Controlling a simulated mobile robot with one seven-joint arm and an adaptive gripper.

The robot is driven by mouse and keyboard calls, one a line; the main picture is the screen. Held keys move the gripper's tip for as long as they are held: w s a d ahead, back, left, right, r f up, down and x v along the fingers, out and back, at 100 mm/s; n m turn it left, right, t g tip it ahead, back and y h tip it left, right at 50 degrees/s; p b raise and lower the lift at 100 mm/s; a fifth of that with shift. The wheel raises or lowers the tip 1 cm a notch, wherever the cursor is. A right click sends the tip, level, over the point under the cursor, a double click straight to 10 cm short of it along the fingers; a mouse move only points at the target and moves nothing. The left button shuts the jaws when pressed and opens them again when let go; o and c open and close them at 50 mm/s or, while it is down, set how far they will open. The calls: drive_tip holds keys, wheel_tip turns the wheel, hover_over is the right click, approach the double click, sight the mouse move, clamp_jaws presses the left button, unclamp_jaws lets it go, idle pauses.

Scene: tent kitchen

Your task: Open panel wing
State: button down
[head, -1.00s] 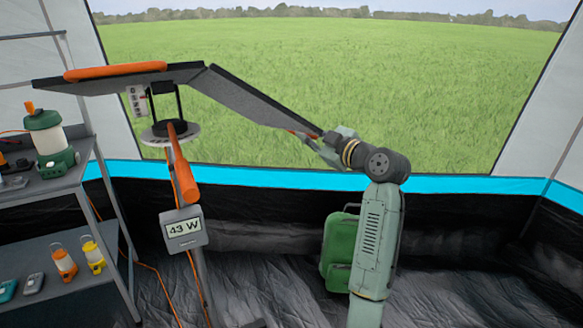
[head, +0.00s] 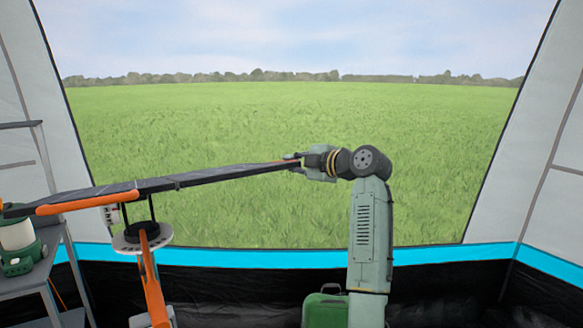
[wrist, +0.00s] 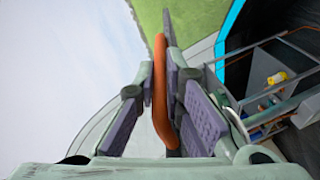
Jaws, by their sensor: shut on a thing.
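The dark panel wing (head: 225,175) extends to the right from the rest of the panel (head: 95,195), nearly in line with it and tilted slightly up toward its right end. The panel sits on a round mount (head: 142,238) atop an orange stand (head: 150,275). My gripper (head: 298,160) is shut on the wing's right end. In the wrist view, the purple pads of my gripper (wrist: 162,105) lie either side of an orange handle (wrist: 160,85) on the wing's edge. The wing's dark face shows only edge-on there.
A grey shelf (head: 42,272) with a green lantern (head: 18,245) stands at the left, below the panel's left end. A green case (head: 325,308) is on the floor behind my arm. Open air surrounds the wing in front of the tent window.

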drive_tip(key=shift+r, duration=0.35)
drive_tip(key=c, duration=1.7)
unclamp_jaws()
drive_tip(key=shift+a, duration=0.1)
drive_tip(key=shift+f, duration=0.1)
drive_tip(key=v, duration=1.2)
drive_tip(key=shift+s+f, duration=0.1)
